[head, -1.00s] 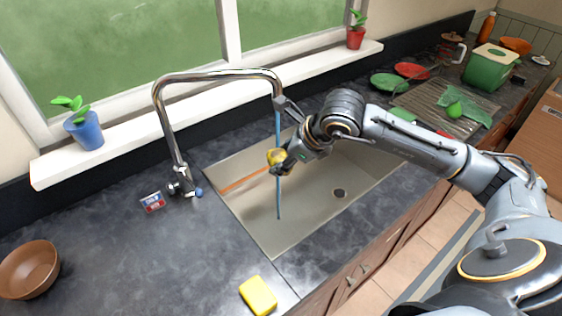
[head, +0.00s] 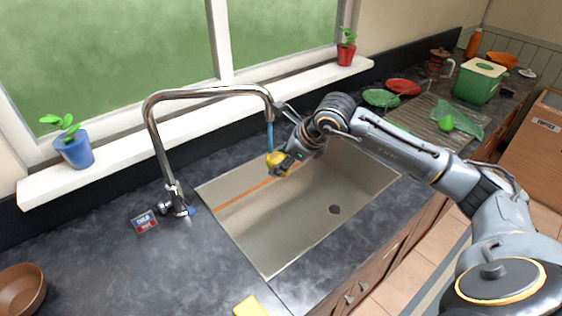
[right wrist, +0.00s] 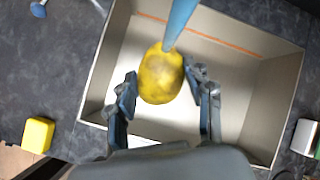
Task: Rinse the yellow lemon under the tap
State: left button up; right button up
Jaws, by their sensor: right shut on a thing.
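The yellow lemon (head: 276,160) is held over the sink (head: 300,215), under the tap (head: 205,93). A blue water stream (head: 270,136) comes down from the spout and meets the lemon; no stream shows below it. My right gripper (head: 284,165) is shut on the lemon. In the right wrist view the lemon (right wrist: 161,82) sits between the two fingertips (right wrist: 160,88), with brownish smudges on its skin. The stream (right wrist: 180,22) reaches its upper side there. My left gripper is not in view.
A yellow sponge (head: 250,307) lies on the counter in front of the sink. A brown bowl (head: 20,288) is at the left. A small label (head: 144,222) lies by the tap base. Plates (head: 381,97) and a green container (head: 482,82) stand to the right.

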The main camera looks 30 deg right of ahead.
dwell(0.4)
jog(key=shift+s+d+f+b, duration=0.1)
jog(key=shift+s+d+b, duration=0.1)
jog(key=shift+b, duration=0.15)
jog(key=shift+s+d, duration=0.2)
jog(key=shift+d, duration=0.05)
jog(key=shift+w+a, duration=0.15)
jog(key=shift+a, duration=0.05)
jog(key=shift+w+a+b, duration=0.25)
jog(key=shift+a+b, duration=0.05)
jog(key=shift+s+d, duration=0.1)
jog(key=shift+d, duration=0.05)
jog(key=shift+s+d+b, duration=0.3)
jog(key=shift+d+b, duration=0.05)
jog(key=shift+b, duration=0.2)
